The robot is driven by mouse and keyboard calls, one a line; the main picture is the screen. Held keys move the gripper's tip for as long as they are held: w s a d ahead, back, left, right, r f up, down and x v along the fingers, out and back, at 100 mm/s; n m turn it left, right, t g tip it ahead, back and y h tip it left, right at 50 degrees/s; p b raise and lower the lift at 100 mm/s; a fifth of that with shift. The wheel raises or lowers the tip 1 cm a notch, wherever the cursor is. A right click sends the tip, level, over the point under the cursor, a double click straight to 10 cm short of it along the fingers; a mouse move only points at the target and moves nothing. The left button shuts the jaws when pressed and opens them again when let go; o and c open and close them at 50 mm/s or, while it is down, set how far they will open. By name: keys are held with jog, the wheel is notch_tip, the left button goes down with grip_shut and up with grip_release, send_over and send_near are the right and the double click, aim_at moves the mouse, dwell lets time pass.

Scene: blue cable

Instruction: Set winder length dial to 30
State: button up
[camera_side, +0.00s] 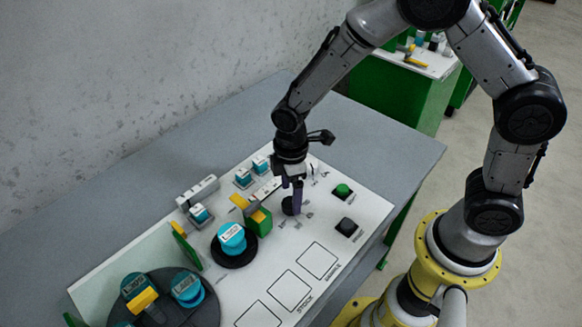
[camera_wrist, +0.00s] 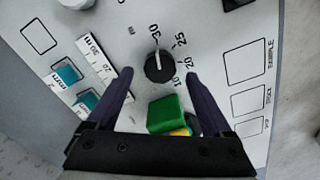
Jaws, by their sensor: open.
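The black winder length dial (camera_wrist: 159,67) sits on the white panel in the wrist view. Its white pointer line points up, towards the printed 30; the 25, 20 and 10 marks run down its right side. My gripper (camera_wrist: 160,74) is open, with one dark finger on each side of the dial in the picture. A gap shows between the dial and each finger, and nothing is held. In the side view my gripper (camera_side: 296,198) points down at the dial (camera_side: 288,206), which the fingers partly hide.
A green block with yellow (camera_wrist: 167,115) stands close to the dial, and also shows in the side view (camera_side: 260,222). A blue spool (camera_side: 231,238) sits beside it. A green button (camera_side: 343,190) and a black button (camera_side: 346,228) lie to the right. The outlined squares (camera_side: 289,290) are empty.

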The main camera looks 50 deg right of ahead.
notch_tip(320, 180, up, 11)
jog(key=shift+r, duration=0.15)
dwell(0.4)
notch_tip(320, 180, up, 9)
jog(key=m+t, duration=0.1)
jog(key=t, duration=0.1)
send_over(291, 202)
jog(key=s+d, duration=0.1)
jog(key=d, duration=0.3)
jog(key=s+d+r+m+t, duration=0.2)
jog(key=s+d+r+m, duration=0.15)
jog(key=s, duration=0.25)
jog(key=s+d+m+t, duration=0.1)
jog(key=s+d+m, duration=0.2)
jog(key=s+m, duration=0.4)
jog(key=s, duration=0.4)
jog(key=shift+s+d+f+m+t, duration=0.2)
jog(key=shift+s+f+m+t, duration=0.1)
jog(key=shift+s+f+m, duration=0.05)
